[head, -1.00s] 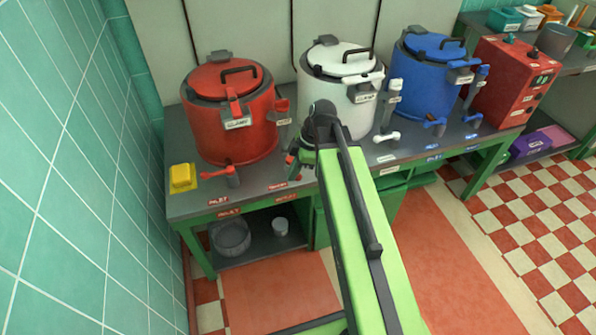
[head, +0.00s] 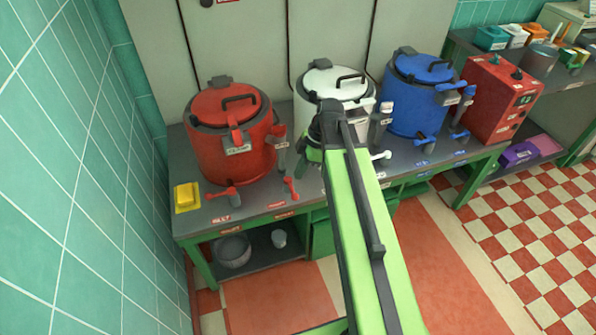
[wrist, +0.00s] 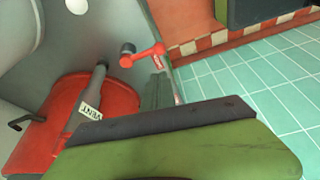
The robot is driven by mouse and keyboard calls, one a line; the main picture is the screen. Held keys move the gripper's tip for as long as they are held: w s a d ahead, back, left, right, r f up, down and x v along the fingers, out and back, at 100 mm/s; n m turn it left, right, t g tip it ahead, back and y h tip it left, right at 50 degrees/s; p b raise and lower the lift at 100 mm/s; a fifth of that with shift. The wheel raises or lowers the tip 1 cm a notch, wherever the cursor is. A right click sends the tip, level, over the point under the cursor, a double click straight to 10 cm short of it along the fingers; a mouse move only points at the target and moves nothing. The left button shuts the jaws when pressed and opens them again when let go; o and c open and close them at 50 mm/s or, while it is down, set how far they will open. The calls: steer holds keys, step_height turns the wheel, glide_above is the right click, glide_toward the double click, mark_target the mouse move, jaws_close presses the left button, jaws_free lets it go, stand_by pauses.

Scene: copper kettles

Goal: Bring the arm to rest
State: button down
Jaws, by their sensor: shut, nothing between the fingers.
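My arm (head: 362,230) reaches up the middle of the head view toward the counter. My gripper (head: 312,153) is at its far end, in front of the gap between the red kettle (head: 215,150) and the white kettle (head: 310,92). The arm's end partly hides it. In the wrist view the green and black gripper (wrist: 165,135) fills the lower part and is shut, with nothing seen held. The red kettle (wrist: 110,95) with a VENT tag and a red lever (wrist: 148,55) also show there. No contact with a kettle is visible.
A tiled wall (head: 70,180) stands close on the left. The floor in front (head: 450,260) is clear.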

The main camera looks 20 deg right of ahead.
steer(key=s+a+r+m+h+p, duration=0.4)
steer(key=r+m+p, duration=0.4)
steer(key=m, duration=0.8)
steer(key=shift+s+a+g+p, duration=0.3)
steer(key=shift+s+a+p, duration=0.15)
steer(key=shift+a+p, duration=0.2)
steer(key=shift+f, duration=0.1)
